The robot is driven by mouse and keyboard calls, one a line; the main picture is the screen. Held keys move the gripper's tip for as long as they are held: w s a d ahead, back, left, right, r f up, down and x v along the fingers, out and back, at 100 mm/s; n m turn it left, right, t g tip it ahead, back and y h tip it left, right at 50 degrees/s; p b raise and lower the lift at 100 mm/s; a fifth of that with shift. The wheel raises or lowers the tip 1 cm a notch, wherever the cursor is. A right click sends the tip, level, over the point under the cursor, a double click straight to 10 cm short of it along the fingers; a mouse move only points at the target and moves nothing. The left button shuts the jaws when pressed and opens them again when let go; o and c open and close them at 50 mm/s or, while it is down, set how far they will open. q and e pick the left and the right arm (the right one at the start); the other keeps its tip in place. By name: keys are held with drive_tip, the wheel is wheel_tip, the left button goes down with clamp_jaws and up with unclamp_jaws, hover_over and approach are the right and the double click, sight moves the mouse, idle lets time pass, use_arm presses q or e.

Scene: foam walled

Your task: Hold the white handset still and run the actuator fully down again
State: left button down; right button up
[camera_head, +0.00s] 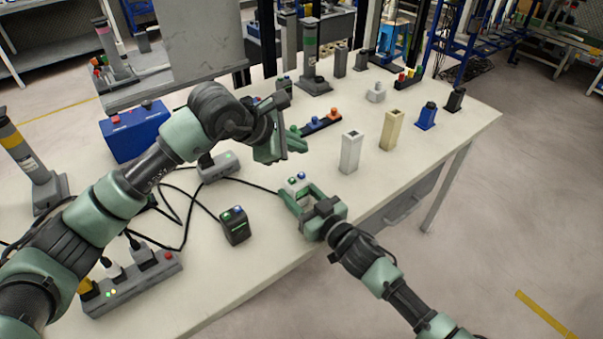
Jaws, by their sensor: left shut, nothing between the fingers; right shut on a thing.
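The white handset (298,180), with a green and a blue button on top, stands near the front edge of the table. My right gripper (293,191) is shut on it, reaching in from the front. My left gripper (290,146) is shut and empty, behind and above the handset, apart from it. A grey column with coloured bands (310,52) stands on a base at the back. Another banded column (26,158) stands at the far left. I cannot tell which of these is the actuator that the white handset runs.
A black handset (235,226) stands left of the white one. A power strip (130,284) and cables lie front left; a grey box (218,167) and blue box (133,131) are behind. White (350,153) and cream (391,130) blocks stand right. The front right tabletop is clear.

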drive_tip(key=o, duration=1.6)
drive_tip(key=shift+c, duration=0.2)
